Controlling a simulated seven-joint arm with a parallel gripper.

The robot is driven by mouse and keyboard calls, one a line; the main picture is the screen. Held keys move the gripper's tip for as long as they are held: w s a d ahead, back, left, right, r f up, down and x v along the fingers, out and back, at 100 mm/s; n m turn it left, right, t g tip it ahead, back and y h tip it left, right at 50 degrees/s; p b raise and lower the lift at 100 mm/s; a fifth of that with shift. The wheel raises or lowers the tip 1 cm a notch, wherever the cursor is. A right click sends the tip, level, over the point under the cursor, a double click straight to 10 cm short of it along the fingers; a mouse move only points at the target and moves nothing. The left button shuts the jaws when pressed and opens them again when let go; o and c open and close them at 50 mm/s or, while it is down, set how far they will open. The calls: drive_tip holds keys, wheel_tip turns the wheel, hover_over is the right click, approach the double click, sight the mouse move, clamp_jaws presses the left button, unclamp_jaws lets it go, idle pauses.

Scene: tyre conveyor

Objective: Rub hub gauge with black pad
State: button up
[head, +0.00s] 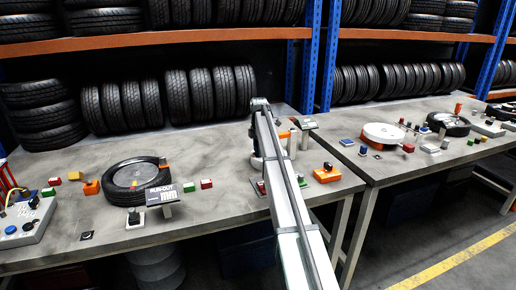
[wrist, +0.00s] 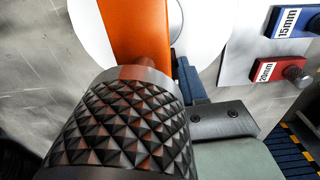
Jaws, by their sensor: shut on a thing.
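In the wrist view a dark knurled cylinder (wrist: 120,125) with a smooth grey metal collar fills the lower left, close to the camera. It may be the handle of the hub gauge, but I cannot tell for sure. My gripper (wrist: 188,85) is beside it, with a dark screwed bracket and blue-black finger parts showing. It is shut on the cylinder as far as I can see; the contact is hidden. Beyond the collar is an orange piece (wrist: 137,30) over a white round surface (wrist: 88,22). I cannot single out the black pad. In the head view my arm hides the gripper.
A blue 15mm block (wrist: 290,22) and a red 20mm block (wrist: 280,72) with knobs stand at right. In the head view, the near bench carries a flat tyre (head: 138,183), a run-out display (head: 161,195) and a button box (head: 25,222). Tyre racks stand behind.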

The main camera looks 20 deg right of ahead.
drive_tip(key=shift+s+f, duration=0.1)
drive_tip(key=shift+s, duration=1.5)
drive_tip(key=shift+w, duration=0.1)
drive_tip(key=shift+w+r, duration=0.15)
drive_tip(key=shift+w, duration=0.7)
drive_tip(key=shift+w+r, duration=0.1)
drive_tip(key=shift+w, duration=0.7)
drive_tip(key=shift+w+d+f, duration=0.1)
drive_tip(key=shift+w+f, duration=0.05)
drive_tip(key=shift+w, duration=1.45)
drive_tip(key=shift+s+r, duration=0.1)
drive_tip(key=shift+r, duration=2.9)
